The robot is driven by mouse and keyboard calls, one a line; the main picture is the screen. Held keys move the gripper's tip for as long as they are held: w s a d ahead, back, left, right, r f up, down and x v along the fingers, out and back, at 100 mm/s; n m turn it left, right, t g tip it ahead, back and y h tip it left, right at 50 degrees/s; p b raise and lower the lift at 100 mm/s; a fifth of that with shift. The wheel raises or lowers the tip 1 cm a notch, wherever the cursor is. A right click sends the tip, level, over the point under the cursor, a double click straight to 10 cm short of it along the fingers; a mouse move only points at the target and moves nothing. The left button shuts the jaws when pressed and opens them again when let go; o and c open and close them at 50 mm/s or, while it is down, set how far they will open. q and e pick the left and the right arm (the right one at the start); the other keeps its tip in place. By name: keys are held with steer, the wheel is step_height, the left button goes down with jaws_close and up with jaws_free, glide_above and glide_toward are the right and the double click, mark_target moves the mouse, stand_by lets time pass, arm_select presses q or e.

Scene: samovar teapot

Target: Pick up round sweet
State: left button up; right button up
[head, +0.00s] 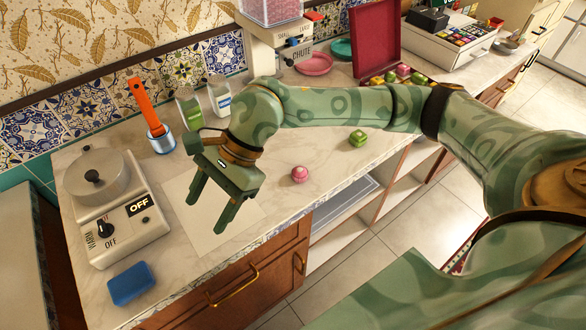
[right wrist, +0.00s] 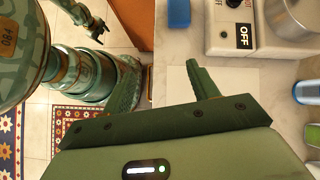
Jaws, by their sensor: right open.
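The round sweet, a small pink ball (head: 299,174), sits on the marble counter near its front edge in the head view. My right gripper (head: 206,216) is open and empty, to the left of the pink sweet and above a white sheet (head: 238,225). In the right wrist view its two fingers (right wrist: 165,82) stand apart with nothing between them, and the round sweet is not seen there. My left gripper (right wrist: 96,30) shows small at the top left of the right wrist view, over the floor; its jaws are too small to judge.
A scale-like appliance marked OFF (head: 125,222), a blue sponge (head: 131,284) and a metal cup with an orange handle (head: 161,141) stand left. An open red box (head: 376,40) is at the back.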

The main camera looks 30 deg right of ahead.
steer(key=w+d+t+h, duration=0.1)
steer(key=w+d+h, duration=0.3)
steer(key=d, duration=0.4)
steer(key=h+b, duration=0.3)
steer(key=h, duration=0.3)
glide_above(300, 170)
steer(key=a, duration=0.1)
steer(key=shift+t, duration=0.3)
steer(key=f, duration=0.7)
steer(key=shift+s+a+f, duration=0.15)
steer(key=shift+s+f, duration=0.1)
steer(key=shift+f, duration=0.05)
steer(key=f, duration=0.2)
steer(key=f+b, duration=0.1)
steer(key=f, duration=0.1)
steer(key=d+f+b, duration=0.1)
steer(key=f, duration=0.1)
steer(key=shift+w+d+f, duration=0.1)
steer(key=shift+w+f, duration=0.05)
steer(key=shift+w, duration=0.15)
steer(key=c, duration=1.1)
